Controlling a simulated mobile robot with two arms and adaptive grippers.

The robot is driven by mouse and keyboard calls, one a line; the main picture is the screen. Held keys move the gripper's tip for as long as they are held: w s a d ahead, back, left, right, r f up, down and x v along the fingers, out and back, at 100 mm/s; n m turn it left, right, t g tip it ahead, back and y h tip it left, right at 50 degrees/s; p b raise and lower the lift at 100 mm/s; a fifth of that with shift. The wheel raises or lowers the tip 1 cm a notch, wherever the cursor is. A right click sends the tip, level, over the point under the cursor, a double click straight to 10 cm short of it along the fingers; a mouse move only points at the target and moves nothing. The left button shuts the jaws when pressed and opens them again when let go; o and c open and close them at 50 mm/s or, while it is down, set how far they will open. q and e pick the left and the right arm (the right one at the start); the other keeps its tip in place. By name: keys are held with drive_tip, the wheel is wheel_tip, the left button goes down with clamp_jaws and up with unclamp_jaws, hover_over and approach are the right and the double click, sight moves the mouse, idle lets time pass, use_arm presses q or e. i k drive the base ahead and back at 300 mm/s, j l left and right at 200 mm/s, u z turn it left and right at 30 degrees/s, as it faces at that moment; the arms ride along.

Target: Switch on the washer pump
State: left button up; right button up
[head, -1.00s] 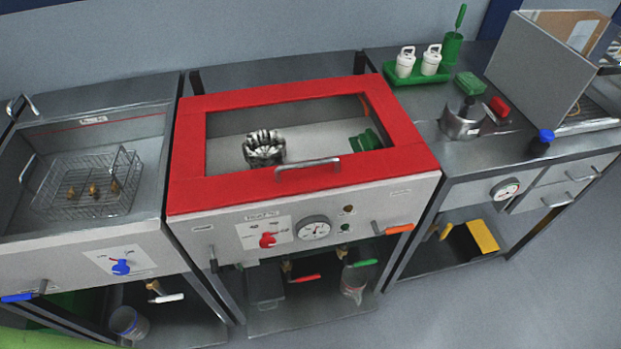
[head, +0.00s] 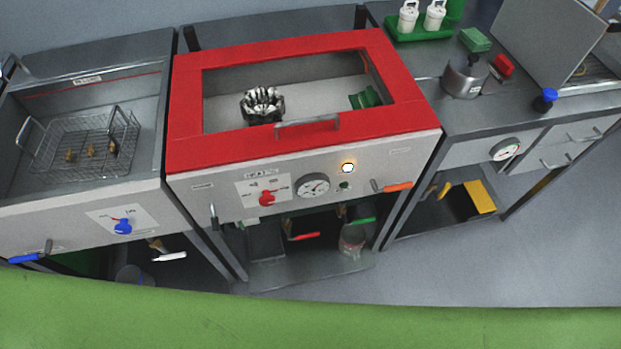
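The washer with a red-framed window lid (head: 190,150) stands in the middle of the head view, lid down. Its front panel carries a red knob (head: 267,198), a round gauge (head: 312,186) and a lit, yellowish-white lamp (head: 348,168). A small green fitting (head: 344,187) sits under the lamp. A metal housing (head: 262,104) and a green part (head: 366,98) show through the window. The knob's exact setting is too small to read. Neither of my grippers is in view.
A sink with a wire basket (head: 85,145) and a blue knob (head: 123,226) is at left. A bench at right holds a metal pot (head: 464,80) and a green tray (head: 420,34). Valve handles, including a red one (head: 304,236), sit below the washer. Green covers the bottom edge.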

sight(215, 225)
drive_tip(key=u, duration=1.05)
